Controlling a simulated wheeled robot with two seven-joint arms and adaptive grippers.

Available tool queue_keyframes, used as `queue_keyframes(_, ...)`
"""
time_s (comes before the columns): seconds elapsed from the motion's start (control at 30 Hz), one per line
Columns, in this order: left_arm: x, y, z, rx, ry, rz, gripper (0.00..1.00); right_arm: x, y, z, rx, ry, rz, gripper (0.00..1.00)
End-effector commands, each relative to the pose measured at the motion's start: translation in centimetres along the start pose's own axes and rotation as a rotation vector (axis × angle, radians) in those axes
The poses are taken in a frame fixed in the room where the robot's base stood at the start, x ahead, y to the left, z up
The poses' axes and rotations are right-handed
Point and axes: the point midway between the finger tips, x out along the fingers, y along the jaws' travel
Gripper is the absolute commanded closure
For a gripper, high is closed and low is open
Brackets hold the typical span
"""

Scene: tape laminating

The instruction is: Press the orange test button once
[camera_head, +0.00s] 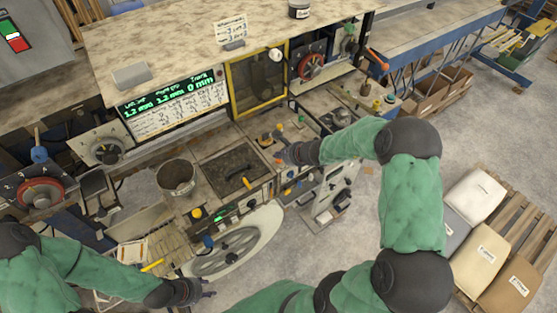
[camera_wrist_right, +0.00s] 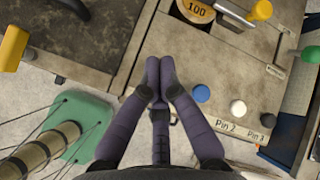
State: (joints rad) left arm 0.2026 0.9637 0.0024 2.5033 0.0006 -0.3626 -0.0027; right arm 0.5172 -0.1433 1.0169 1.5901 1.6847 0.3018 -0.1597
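My right gripper (camera_head: 283,155) is over the console just right of the dark square plate. In the right wrist view its dark fingers (camera_wrist_right: 160,72) are drawn together with nothing visible between them. Small orange parts show around it in the head view, one just beyond the fingers (camera_head: 279,127). I cannot tell which is the test button; no label for it is readable. In the right wrist view a yellow-orange knob (camera_wrist_right: 262,10) stands up and right of the fingertips, apart from them. My left gripper (camera_head: 203,291) is low, near the white handwheel; its finger opening is unclear.
Blue (camera_wrist_right: 201,93), white (camera_wrist_right: 238,107) and black buttons (camera_wrist_right: 268,118) lie right of the fingers, near labels "Pin 2" and "Pin 3". A green-lit display (camera_head: 175,102), a metal pot (camera_head: 176,177) and a yellow-framed window (camera_head: 258,78) stand around the console.

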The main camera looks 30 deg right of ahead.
Motion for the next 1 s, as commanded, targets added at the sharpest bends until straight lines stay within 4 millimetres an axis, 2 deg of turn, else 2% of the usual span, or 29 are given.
queue_keyframes(0.4, 0.1, 0.0, 0.0, 0.000, 0.000, 0.000, 0.60, 0.0, 0.0, 0.0, 0.000, 0.000, 0.000, 1.00)
queue_keyframes(0.77, 1.3, -0.5, 0.0, 0.000, 0.000, 0.000, 0.60, 0.6, 0.5, -0.5, -0.001, 0.000, 0.000, 1.00)
queue_keyframes(1.0, 1.2, -0.4, 0.0, 0.000, 0.000, 0.000, 0.60, 0.6, 0.4, -0.4, 0.000, 0.000, 0.000, 1.00)
